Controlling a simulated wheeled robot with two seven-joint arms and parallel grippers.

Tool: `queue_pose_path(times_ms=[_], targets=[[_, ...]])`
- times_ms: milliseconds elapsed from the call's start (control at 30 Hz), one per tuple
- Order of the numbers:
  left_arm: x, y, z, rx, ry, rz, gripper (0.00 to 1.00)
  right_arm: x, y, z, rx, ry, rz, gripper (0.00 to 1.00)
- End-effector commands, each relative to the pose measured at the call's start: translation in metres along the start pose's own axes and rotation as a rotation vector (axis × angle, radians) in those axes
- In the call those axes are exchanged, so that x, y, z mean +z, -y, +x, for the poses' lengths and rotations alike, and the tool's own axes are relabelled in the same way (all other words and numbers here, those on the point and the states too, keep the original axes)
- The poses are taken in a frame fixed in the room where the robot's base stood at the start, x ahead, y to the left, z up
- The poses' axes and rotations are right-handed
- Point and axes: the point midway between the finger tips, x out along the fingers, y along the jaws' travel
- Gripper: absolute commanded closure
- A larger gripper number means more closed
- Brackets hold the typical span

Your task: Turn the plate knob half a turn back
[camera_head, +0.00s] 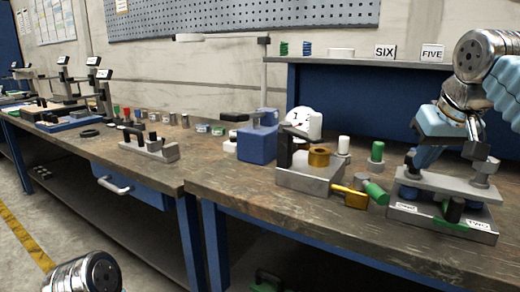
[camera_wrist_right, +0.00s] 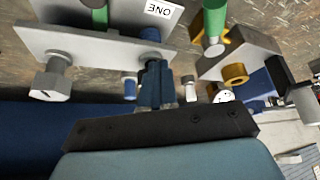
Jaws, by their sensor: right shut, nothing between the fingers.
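A grey plate (camera_head: 445,183) lies across a metal block with ONE and TWO labels at the right of the bench. A silver slotted knob (camera_head: 483,172) stands at its right end; it also shows in the wrist view (camera_wrist_right: 50,80). I cannot tell which is the plate knob. My right gripper (camera_head: 422,166) is shut and empty, its blue fingers (camera_wrist_right: 155,75) low over the plate's left part. I cannot tell whether they touch it.
Small white and green cylinders (camera_head: 376,153) stand behind. A blue block (camera_head: 257,140) is further left. A shelf with SIX and FIVE cards (camera_head: 385,51) is behind.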

Motion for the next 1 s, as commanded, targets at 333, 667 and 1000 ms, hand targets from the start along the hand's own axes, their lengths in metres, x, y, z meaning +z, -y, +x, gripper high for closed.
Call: queue_pose_path(times_ms=[333,667,1000], targets=[[0.0,-0.003,-0.007,0.001,0.001,0.001,0.57,-0.001,-0.009,-0.003,0.004,-0.009,0.003,1.0],[0.0,-0.007,-0.016,0.002,0.002,0.002,0.57,0.001,-0.018,-0.003,0.005,-0.005,0.004,1.0],[0.0,-0.009,-0.02,0.002,0.002,0.003,0.57,0.0,-0.028,0.0,0.003,-0.004,0.004,1.0]])
